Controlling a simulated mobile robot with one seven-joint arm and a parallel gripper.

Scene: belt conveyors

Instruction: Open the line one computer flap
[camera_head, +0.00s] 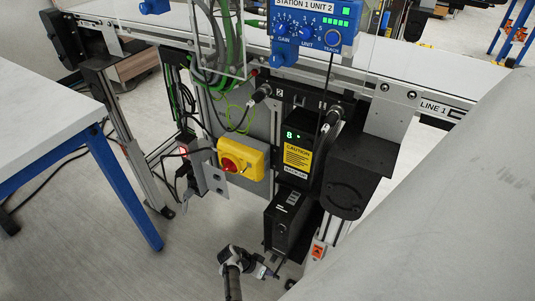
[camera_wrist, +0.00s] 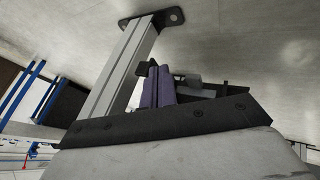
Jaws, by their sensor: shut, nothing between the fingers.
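The line one computer looks like the black box (camera_head: 287,222) hanging low under the conveyor in the head view. I cannot clearly make out its flap or whether it is open. The LINE 1 label (camera_head: 440,109) is on the conveyor side rail at the right. My gripper (camera_head: 273,273) is below the front of the black box, near the floor. It looks apart from the box. In the wrist view my gripper's fingers (camera_wrist: 157,87) are together with nothing held between them. The computer is not clearly recognisable in the wrist view.
A yellow box with a red switch (camera_head: 241,160) hangs left of the computer, with loose cables around it. A black unit with a CAUTION label (camera_head: 298,157) is above it. A metal conveyor leg (camera_wrist: 118,75) stands close in the wrist view. A blue-legged table (camera_head: 45,125) is at left.

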